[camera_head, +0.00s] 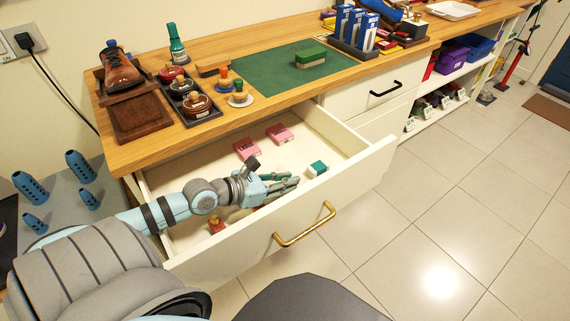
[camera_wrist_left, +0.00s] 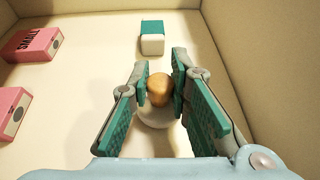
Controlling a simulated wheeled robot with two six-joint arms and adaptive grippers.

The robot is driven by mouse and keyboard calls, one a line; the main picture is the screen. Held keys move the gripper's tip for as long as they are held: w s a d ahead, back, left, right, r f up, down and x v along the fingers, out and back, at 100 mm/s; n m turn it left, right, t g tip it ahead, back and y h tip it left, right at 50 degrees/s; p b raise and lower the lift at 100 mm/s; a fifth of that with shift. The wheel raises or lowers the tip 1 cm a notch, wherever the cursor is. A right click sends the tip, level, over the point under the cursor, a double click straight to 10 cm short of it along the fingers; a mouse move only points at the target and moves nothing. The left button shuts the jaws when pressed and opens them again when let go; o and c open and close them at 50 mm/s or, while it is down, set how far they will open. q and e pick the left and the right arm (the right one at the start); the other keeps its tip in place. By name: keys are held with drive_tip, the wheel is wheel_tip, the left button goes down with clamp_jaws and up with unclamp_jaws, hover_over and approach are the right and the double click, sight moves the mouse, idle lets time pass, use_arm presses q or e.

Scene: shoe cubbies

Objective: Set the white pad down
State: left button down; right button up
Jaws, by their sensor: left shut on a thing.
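My left gripper (camera_head: 281,183) reaches into the open drawer (camera_head: 300,118). In the left wrist view its fingers (camera_wrist_left: 160,86) are shut on the wooden knob of the white pad (camera_wrist_left: 155,115). The pad is round and white, below the knob. Its lower part shows between the fingers, over the pale drawer floor. I cannot tell whether it touches the floor. In the head view the hand hides the pad. My right gripper is not in view.
A green and white block (camera_head: 317,168) lies just beyond the fingertips. Pink boxes (camera_head: 246,148) lie farther back in the drawer, and a small reddish item (camera_head: 216,225) near its front left. Drawer walls stand around the hand. A green mat (camera_head: 270,85) lies on the counter above.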

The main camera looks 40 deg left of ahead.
use_arm(q)
drive_tip(key=shift+f, duration=0.1)
drive_tip(key=c, duration=1.9)
unclamp_jaws()
drive_tip(key=shift+f, duration=0.1)
drive_tip(key=o, duration=0.4)
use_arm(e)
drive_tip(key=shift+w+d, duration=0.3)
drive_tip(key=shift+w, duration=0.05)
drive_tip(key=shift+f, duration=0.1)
